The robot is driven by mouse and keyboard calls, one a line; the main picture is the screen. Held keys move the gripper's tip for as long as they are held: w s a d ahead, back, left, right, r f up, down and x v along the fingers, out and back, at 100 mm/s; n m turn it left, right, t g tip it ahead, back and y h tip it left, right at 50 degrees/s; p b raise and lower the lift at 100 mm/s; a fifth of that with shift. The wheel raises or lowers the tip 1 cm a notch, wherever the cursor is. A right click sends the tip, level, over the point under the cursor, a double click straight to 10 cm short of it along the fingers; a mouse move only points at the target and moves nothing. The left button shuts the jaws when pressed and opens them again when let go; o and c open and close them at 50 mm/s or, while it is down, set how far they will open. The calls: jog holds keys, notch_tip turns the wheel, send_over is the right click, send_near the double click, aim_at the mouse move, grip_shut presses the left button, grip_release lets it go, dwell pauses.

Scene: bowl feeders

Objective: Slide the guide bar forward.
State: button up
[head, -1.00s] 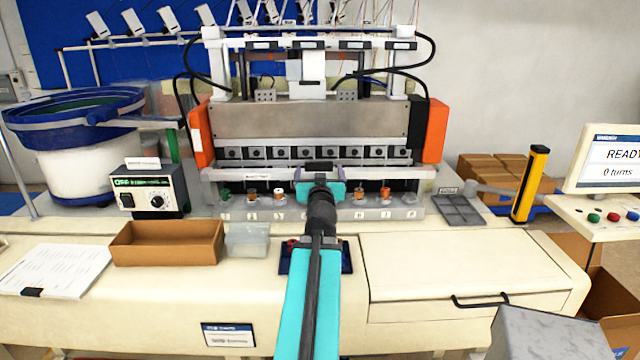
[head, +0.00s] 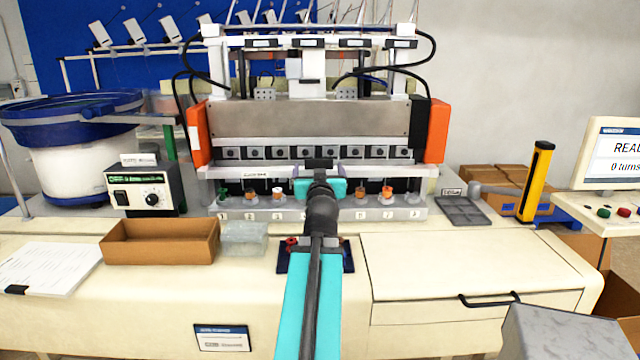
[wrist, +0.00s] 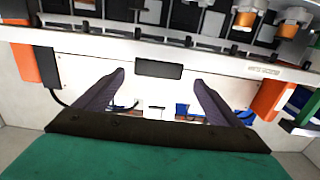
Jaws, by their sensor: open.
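The guide bar (head: 392,170) is a long pale bar across the front of the machine, below the row of dark square blocks. In the wrist view the guide bar (wrist: 85,48) crosses the upper part, with a dark rectangular patch at its middle edge. My gripper (head: 319,163) is at the bar's middle in the head view and hides part of it. In the wrist view my gripper (wrist: 160,80) is open, its two dark fingers spread on either side of the dark patch. Nothing is clearly held between them; whether a finger touches the bar cannot be told.
Below the bar is a row of small cups (head: 387,191) on a numbered pale ledge. Orange end blocks (head: 437,130) flank the machine. A brown bin (head: 160,241), a grey tray (head: 462,210) and a yellow post (head: 535,182) stand around.

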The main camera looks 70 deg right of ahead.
jog(key=shift+s+a+f+b, duration=0.2)
jog(key=shift+s+a+b, duration=0.25)
jog(key=shift+b, duration=1.25)
jog(key=b+v, duration=0.2)
jog(key=b, duration=0.2)
jog(key=shift+a, duration=0.3)
jog(key=shift+a+r+b, duration=0.1)
jog(key=shift+b, duration=0.2)
